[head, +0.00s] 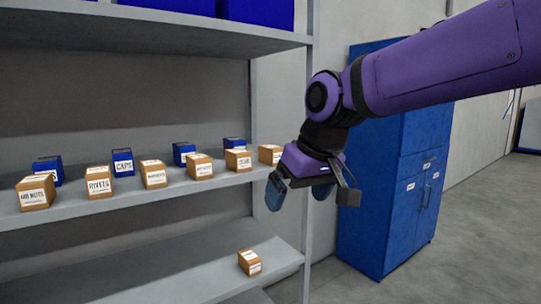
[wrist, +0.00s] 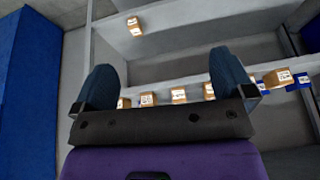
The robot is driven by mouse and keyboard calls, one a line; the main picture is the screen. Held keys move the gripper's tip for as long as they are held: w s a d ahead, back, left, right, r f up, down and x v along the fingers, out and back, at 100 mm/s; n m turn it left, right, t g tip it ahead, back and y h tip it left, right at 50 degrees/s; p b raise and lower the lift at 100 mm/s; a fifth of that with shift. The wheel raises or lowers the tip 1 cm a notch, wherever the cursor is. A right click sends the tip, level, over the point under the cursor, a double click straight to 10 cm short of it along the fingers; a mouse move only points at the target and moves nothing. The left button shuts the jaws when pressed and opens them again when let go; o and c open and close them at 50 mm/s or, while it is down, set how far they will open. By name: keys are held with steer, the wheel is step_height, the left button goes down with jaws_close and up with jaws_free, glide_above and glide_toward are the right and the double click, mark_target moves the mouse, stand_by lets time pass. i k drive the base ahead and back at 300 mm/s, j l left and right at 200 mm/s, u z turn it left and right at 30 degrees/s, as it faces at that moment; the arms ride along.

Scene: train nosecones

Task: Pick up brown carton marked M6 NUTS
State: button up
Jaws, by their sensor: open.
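A brown carton (head: 36,192) with a white label that appears to read NUTS sits at the left end of the middle shelf; the characters before NUTS are hard to make out. In the wrist view a brown carton (wrist: 278,78) is at the right end of the row, its label too small to read. My gripper (head: 298,192) is open and empty, in front of the shelf's right end, well to the right of the NUTS carton. Its two blue fingers show apart in the wrist view (wrist: 165,78).
Several other labelled brown cartons (head: 99,182) and blue boxes (head: 123,162) share the middle shelf (head: 130,198). One carton (head: 249,262) sits on the lower shelf. A shelf post (head: 308,240) is near my gripper. A blue cabinet (head: 400,200) stands behind right.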

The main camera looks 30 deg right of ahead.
mark_target(269, 154)
steer(key=i+l, duration=0.45)
steer(key=i, duration=0.2)
steer(key=i+l, duration=0.5)
steer(key=i, duration=0.1)
